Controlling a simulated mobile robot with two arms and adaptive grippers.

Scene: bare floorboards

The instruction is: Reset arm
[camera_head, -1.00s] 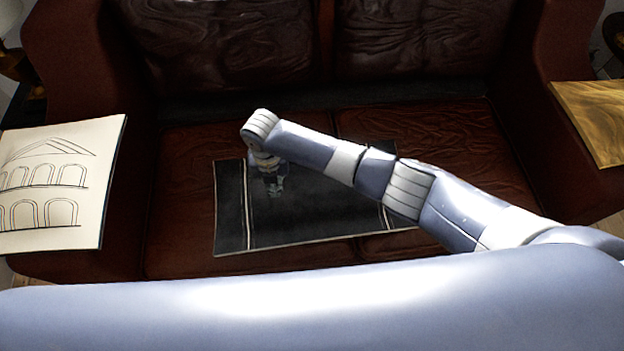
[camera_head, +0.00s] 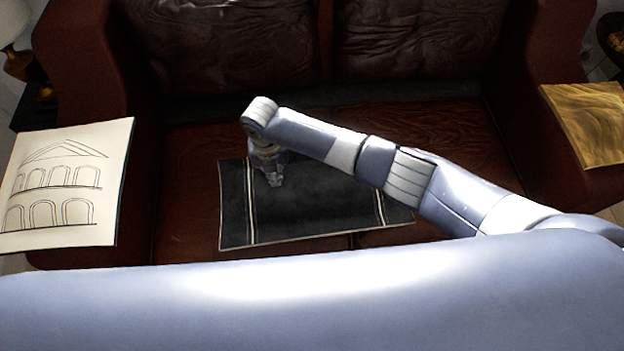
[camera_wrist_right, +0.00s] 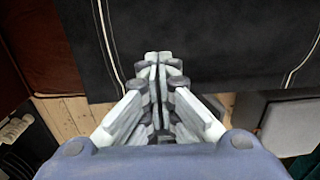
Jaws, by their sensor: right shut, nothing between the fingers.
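My right gripper (camera_head: 275,182) hangs from my right arm, pointing down over the left part of a dark panel with pale stripes (camera_head: 320,212). In the right wrist view my right gripper (camera_wrist_right: 158,62) has its fingers together with nothing between them. The dark panel (camera_wrist_right: 220,50) fills the upper part of that view, beyond the fingertips. I cannot tell how far the fingertips are above the panel. My left gripper is not in view.
A brown leather sofa (camera_head: 420,130) spans the scene, with the dark panel over its seat. A sheet with a drawing of arches (camera_head: 75,185) is at the left armrest. A golden-brown panel (camera_head: 590,120) lies on the right armrest. Floorboards (camera_wrist_right: 68,115) show in the wrist view.

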